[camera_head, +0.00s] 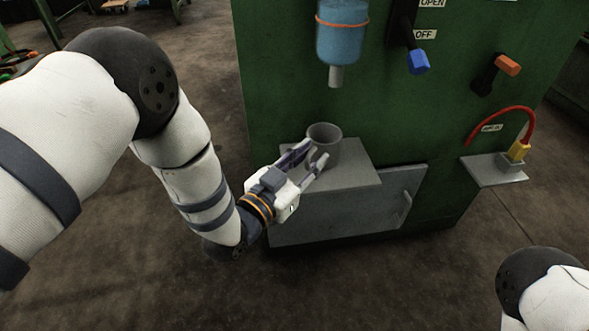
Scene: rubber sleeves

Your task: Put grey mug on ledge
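The grey mug (325,139) stands upright on the grey ledge (352,177) on the front of the green machine, below the blue bottle. My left gripper (314,155) reaches in from the left at the mug's near side. Its two fingers are spread apart, one at the mug's left and one in front of it. I cannot tell whether either finger touches the mug. Of my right arm only a part shows at the lower right corner; its gripper is out of view.
The blue bottle (342,30) hangs with its spout above the ledge. A blue-handled lever (418,62) and an orange-handled lever (507,65) stick out at the right. A smaller shelf (494,172) holds a yellow plug with a red hose. A grey door (403,200) sits below the ledge.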

